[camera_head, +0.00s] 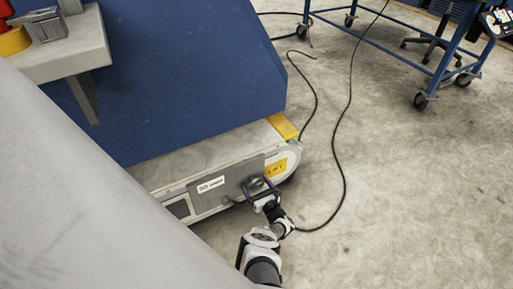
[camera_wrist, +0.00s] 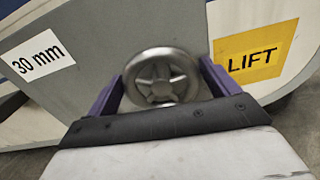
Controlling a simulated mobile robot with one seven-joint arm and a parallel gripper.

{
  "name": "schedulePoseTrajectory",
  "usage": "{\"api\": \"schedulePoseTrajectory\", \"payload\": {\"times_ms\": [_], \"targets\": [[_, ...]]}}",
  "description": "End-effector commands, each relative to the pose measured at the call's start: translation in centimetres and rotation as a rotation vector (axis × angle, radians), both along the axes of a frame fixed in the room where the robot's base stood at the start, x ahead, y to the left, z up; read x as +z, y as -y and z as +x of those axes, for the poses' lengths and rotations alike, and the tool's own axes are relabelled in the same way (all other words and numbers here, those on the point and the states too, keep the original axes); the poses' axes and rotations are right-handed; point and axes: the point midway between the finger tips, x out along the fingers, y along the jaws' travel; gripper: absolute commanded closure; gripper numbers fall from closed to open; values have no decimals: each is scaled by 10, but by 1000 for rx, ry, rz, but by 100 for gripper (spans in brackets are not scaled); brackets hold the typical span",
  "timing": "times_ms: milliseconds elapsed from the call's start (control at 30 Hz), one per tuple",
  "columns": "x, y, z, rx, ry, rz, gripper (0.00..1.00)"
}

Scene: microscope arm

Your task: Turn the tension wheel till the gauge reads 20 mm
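The tension wheel (camera_wrist: 160,76) is a round grey metal handwheel with spokes on the grey side plate of the machine; it also shows in the head view (camera_head: 257,184). The gauge label (camera_wrist: 38,55) reads "30 mm" and also shows on the plate in the head view (camera_head: 211,185). My gripper (camera_wrist: 162,78) has its two purple fingers apart, one on each side of the wheel, with the tips close to its rim. Whether they press on the rim I cannot tell. The palm covers what lies below the wheel.
A yellow "LIFT" sign (camera_wrist: 256,56) is right of the wheel. A blue slanted panel (camera_head: 200,80) rises behind the plate. Black cables (camera_head: 343,150) lie on the concrete floor to the right. A blue wheeled cart (camera_head: 390,50) stands at the back right.

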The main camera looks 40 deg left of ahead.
Motion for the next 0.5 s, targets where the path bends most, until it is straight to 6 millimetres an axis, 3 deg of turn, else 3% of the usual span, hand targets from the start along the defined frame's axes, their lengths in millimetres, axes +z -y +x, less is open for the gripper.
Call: {"api": "schedulePoseTrajectory", "payload": {"times_ms": [33,200,500], "targets": [[0,0,0,0,0,0,20],[0,0,0,0,0,0,42],[0,0,-1,1,-33,14,43]]}}
